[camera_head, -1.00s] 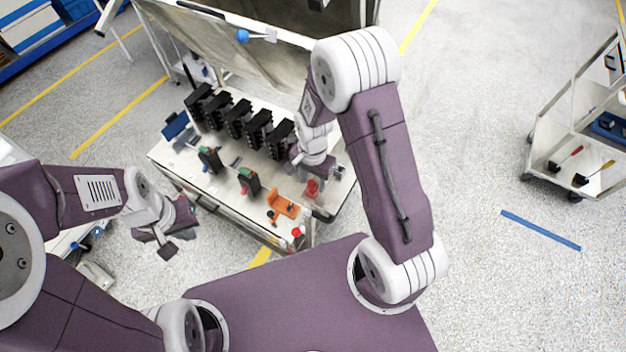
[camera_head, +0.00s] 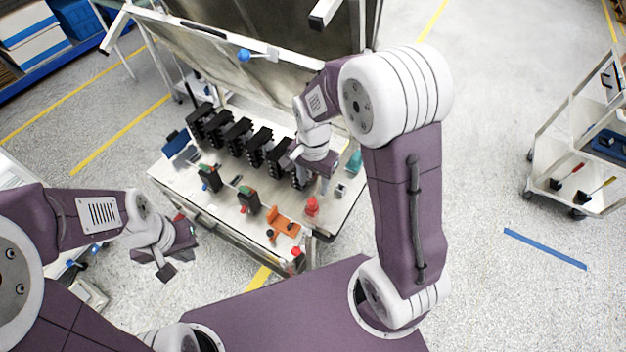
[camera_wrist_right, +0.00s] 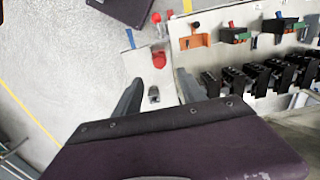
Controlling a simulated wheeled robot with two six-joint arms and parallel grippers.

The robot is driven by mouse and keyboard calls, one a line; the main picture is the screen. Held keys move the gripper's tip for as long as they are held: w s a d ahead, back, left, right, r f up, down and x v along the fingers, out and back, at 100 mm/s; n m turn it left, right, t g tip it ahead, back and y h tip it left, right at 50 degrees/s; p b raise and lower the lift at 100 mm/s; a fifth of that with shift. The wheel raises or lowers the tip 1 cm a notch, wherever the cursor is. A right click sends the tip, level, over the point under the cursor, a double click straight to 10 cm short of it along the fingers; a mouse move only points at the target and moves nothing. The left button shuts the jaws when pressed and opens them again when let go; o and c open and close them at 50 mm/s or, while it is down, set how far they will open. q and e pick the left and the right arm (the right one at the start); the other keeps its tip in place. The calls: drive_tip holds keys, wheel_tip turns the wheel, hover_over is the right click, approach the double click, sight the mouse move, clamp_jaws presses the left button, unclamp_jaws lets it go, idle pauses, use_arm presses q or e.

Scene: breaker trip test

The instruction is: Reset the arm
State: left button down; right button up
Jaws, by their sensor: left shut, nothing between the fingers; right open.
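My right gripper (camera_wrist_right: 160,88) is open in the right wrist view. Its two grey fingers stand apart over the end of the white bench, with a small grey metal block (camera_wrist_right: 154,93) seen between them and nothing held. In the head view my right gripper (camera_head: 322,190) hangs over the bench's right end, partly hidden by its own wrist. My left gripper (camera_head: 166,272) is shut and empty, off the bench's left front over the floor. A red part (camera_head: 312,206) stands near the right gripper; it also shows in the right wrist view (camera_wrist_right: 158,58).
The bench (camera_head: 215,215) carries several black breakers (camera_head: 238,135), two green-topped units (camera_head: 248,200) and an orange fixture (camera_head: 284,228). A raised panel (camera_head: 215,55) stands behind. A cart (camera_head: 565,150) stands far right. Floor between is free.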

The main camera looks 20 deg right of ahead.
drive_tip(key=shift+f, duration=0.1)
drive_tip(key=s+d+f+n+t+b, duration=0.1)
drive_tip(key=s+d+f+n+b, duration=0.1)
drive_tip(key=s+f+n+b, duration=0.3)
drive_tip(key=s+n+b, duration=0.1)
drive_tip(key=s+n, duration=0.3)
drive_tip(key=shift+d+f+n, duration=0.2)
drive_tip(key=shift+f+n, duration=0.05)
drive_tip(key=shift+n, duration=0.15)
drive_tip(key=shift+s, duration=0.25)
